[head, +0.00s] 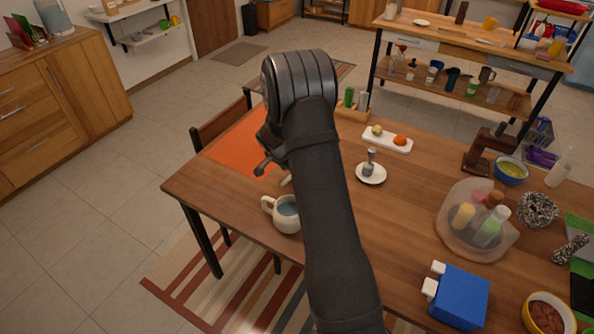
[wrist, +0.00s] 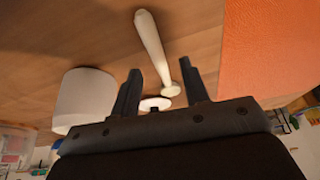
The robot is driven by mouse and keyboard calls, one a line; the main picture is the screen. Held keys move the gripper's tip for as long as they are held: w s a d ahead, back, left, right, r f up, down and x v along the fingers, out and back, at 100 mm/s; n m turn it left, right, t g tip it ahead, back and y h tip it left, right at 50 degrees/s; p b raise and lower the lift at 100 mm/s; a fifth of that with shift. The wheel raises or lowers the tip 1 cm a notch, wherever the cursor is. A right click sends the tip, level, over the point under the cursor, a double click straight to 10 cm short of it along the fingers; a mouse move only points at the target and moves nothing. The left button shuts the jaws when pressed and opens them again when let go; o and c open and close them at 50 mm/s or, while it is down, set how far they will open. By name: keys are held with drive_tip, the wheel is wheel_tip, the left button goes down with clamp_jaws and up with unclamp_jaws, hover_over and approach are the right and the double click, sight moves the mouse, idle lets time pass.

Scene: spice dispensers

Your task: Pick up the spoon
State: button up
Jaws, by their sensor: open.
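The spoon (wrist: 151,42) looks like a pale, cream-coloured long piece lying on the wooden table in the wrist view. Its near, rounded end shows between the fingers of my gripper (wrist: 160,69). My gripper is open, and its fingers stand on either side of that end with gaps; I cannot tell whether they touch it. In the head view only a small pale bit of the spoon (head: 286,181) shows beside my arm, between the mug and the orange mat. My arm hides the rest of it and most of the fingers.
A white mug (head: 287,219) stands close to the spoon, left in the wrist view (wrist: 83,99). An orange placemat (head: 240,150) lies on the other side. A white saucer (head: 371,180), a glass bowl with bottles (head: 451,235) and a blue block (head: 462,297) are further right.

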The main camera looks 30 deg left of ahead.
drive_tip(key=shift+x, duration=1.05)
clamp_jaws()
drive_tip(key=shift+r, duration=0.1)
wheel_tip(320, 180, up, 4)
drive_tip(key=shift+r, duration=0.2)
drive_tip(key=w+d+r, duration=0.1)
drive_tip(key=d+r, duration=0.5)
drive_tip(key=d, duration=0.5)
drive_tip(key=shift+w+d+r, duration=0.2)
drive_tip(key=shift+w+d, duration=0.05)
drive_tip(key=shift+d, duration=0.05)
